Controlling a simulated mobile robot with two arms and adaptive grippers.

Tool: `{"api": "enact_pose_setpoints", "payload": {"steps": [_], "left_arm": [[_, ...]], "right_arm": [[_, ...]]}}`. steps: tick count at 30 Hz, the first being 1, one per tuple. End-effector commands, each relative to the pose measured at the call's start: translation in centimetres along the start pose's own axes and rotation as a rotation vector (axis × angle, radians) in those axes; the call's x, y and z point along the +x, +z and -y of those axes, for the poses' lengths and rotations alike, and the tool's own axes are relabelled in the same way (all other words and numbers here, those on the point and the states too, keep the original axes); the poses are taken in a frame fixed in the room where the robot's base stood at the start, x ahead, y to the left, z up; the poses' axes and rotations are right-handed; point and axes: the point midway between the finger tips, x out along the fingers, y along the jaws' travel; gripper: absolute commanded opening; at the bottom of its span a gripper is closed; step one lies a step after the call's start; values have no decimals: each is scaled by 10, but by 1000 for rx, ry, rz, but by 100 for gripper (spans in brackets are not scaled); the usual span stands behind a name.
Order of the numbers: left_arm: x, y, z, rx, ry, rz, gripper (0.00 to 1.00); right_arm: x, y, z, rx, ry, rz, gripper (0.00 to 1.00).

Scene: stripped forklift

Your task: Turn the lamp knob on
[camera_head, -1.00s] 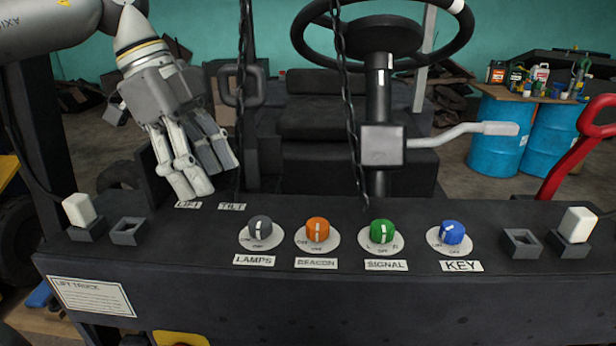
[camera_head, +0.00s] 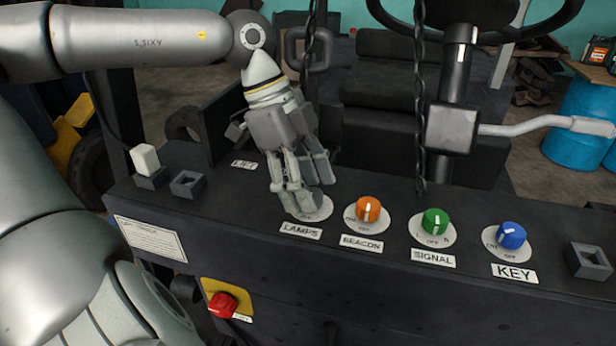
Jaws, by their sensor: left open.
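The lamps dial (camera_head: 322,208) is a pale disc on the dark panel, above the LAMPS label (camera_head: 301,230). My left gripper (camera_head: 304,202) is open and points down right over this dial. Its fingers hide the grey lamp knob, so its setting and whether the fingers touch it cannot be told. My right gripper is not in view.
The orange beacon knob (camera_head: 368,209) is close on the right, then the green signal knob (camera_head: 435,221) and the blue key knob (camera_head: 511,235). A red button (camera_head: 222,304) sits low on the front.

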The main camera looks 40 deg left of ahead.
Motion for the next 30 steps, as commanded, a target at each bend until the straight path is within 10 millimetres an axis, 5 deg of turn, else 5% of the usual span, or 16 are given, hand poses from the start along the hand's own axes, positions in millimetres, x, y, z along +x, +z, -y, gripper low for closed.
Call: {"api": "enact_pose_setpoints", "payload": {"steps": [10, 20, 30], "left_arm": [[4, 0, 0, 0, 0, -1, 54], [4, 0, 0, 0, -1, -1, 11], [4, 0, 1, 43, 17, 0, 9]], "right_arm": [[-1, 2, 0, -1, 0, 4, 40], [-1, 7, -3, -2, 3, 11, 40], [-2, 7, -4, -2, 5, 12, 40]]}}
